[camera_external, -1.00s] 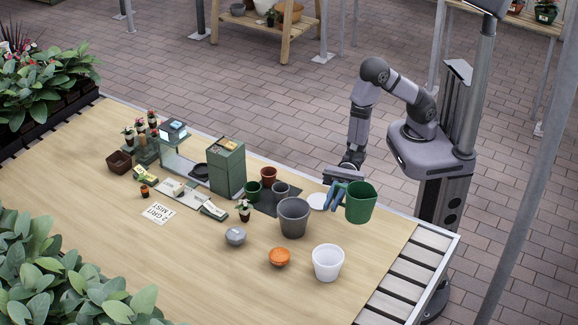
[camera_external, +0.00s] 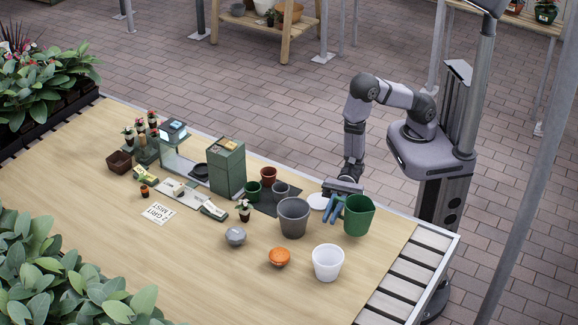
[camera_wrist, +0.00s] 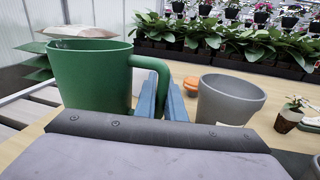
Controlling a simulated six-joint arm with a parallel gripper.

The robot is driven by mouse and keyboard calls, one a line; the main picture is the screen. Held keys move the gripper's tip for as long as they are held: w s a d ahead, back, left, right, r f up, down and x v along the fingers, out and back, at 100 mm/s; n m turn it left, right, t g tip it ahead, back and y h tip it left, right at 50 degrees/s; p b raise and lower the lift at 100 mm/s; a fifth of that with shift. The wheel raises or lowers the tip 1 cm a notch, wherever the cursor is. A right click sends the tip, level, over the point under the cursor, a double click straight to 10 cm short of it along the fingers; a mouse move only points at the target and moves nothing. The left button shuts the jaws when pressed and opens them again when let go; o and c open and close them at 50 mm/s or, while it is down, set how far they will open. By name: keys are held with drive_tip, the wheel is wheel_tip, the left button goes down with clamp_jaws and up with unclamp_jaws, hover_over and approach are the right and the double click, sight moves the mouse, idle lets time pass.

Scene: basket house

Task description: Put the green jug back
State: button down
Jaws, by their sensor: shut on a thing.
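The green jug (camera_external: 358,216) is upright at the right side of the table, near the roller end. It also shows large at the left in the wrist view (camera_wrist: 88,75), with its handle toward my gripper. My gripper (camera_external: 333,210) has blue fingers, which also show in the wrist view (camera_wrist: 161,98). They are shut on the jug's handle. The jug's base looks at or very close to the table top; I cannot tell whether it touches. The fingertips partly hide the handle.
A grey pot (camera_external: 293,218) stands just left of the jug. A white pot (camera_external: 328,262), an orange bowl (camera_external: 279,257) and a grey round object (camera_external: 235,236) are nearer the front. A white disc (camera_external: 318,202) lies behind my fingers. Rollers (camera_external: 407,275) line the right end.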

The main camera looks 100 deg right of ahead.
drive_tip(key=shift+f, duration=2.05)
drive_tip(key=shift+f, duration=0.2)
drive_tip(key=c, duration=1.8)
unclamp_jaws()
drive_tip(key=shift+c, duration=0.2)
drive_tip(key=shift+r, duration=0.2)
drive_tip(key=b+v, duration=0.2)
drive_tip(key=v, duration=0.8)
drive_tip(key=shift+d+f, duration=0.1)
drive_tip(key=shift+d, duration=0.05)
drive_tip(key=shift+v, duration=0.9)
drive_tip(key=shift+s, duration=0.1)
